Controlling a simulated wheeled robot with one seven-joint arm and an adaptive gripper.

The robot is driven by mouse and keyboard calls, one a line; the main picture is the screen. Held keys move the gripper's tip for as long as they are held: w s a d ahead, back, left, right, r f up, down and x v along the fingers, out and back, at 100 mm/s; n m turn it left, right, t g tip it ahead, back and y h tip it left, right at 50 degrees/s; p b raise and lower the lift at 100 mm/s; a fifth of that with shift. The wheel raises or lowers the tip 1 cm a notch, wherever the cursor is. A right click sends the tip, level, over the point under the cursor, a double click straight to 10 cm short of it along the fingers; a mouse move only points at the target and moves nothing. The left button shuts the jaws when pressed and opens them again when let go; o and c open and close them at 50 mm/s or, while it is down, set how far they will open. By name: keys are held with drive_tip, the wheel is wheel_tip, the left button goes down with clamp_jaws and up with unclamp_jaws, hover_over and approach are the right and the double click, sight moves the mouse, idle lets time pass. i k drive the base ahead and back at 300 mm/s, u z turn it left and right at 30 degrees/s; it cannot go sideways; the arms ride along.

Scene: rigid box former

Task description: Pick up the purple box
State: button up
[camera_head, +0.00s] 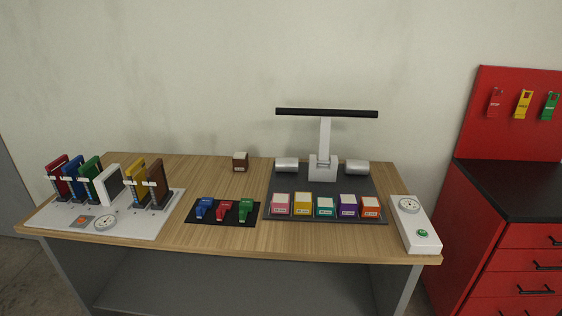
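The purple box (348,206) stands on the dark grey mat (321,217) at the front right of the wooden table. It has a pale top and a small white label on its front. It is in a row of small boxes, between a teal-green box (325,207) on its left and an orange box (370,208) on its right. My gripper is not in view.
Left of them are yellow (303,204) and pink (281,206) boxes. Behind stands a black-topped press (325,137) with white cylinders beside it. A white gauge block (414,224) is at the right. Bare wood (222,180) shows left of the mat.

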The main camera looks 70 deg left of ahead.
sight(345, 210)
drive_tip(key=u, duration=1.75)
